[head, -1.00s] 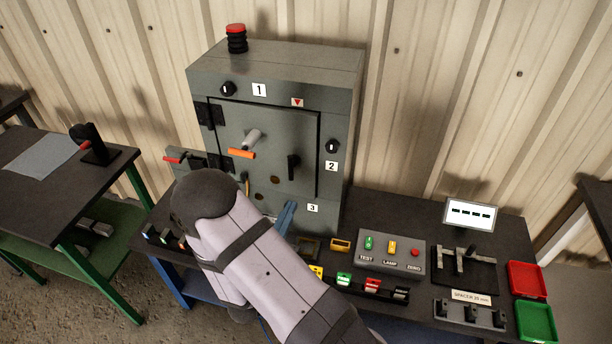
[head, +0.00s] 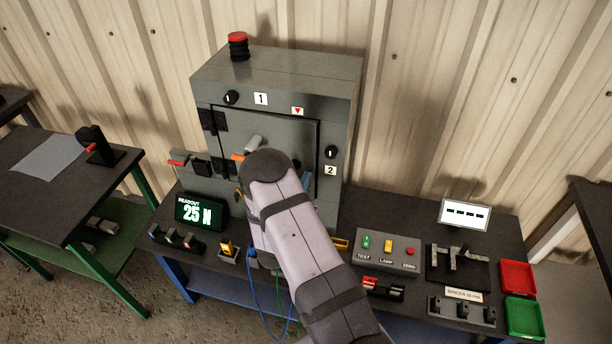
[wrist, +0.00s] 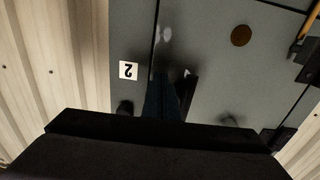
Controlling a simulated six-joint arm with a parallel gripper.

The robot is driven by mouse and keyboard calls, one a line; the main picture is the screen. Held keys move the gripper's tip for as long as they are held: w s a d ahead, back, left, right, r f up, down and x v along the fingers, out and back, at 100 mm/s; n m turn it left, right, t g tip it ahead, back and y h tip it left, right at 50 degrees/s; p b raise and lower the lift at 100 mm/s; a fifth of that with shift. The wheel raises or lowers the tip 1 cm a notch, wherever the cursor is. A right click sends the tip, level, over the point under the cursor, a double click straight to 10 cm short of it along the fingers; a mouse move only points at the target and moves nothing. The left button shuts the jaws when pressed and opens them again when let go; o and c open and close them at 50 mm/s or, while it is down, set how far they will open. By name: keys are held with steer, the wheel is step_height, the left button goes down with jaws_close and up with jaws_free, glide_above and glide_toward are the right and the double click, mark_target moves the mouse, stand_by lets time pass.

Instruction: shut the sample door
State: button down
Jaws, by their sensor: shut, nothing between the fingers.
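The grey sample door (head: 280,125) is on the front of a grey cabinet (head: 340,110), hinged at its left. Dark lines run along its top and right edges; I cannot tell whether it is flush or slightly ajar. In the wrist view, inverted, the door (wrist: 205,45) meets the frame at a dark seam left of centre. My gripper (wrist: 163,98) shows there as dark blue fingers, shut and empty, near that seam and beside the dark door handle (wrist: 190,85). I cannot tell whether they touch the door. In the head view my arm hides the door's lower part.
A button box (head: 388,252), a spacer rack (head: 468,310), a red bin (head: 518,278) and a green bin (head: 524,318) stand at right. A red-topped beacon (head: 238,46) stands on the cabinet.

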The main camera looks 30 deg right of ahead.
steer(key=shift+w+d, duration=0.2)
steer(key=shift+d, duration=0.05)
steer(key=shift+r+b+x, duration=0.25)
steer(key=shift+b+x, duration=0.55)
steer(key=shift+x, duration=0.35)
steer(key=shift+s, duration=0.1)
steer(key=b+v, duration=0.3)
steer(key=v, duration=1.1)
steer(key=shift+s+f+b, duration=0.25)
steer(key=shift+s+b, duration=0.05)
steer(key=shift+s, duration=0.05)
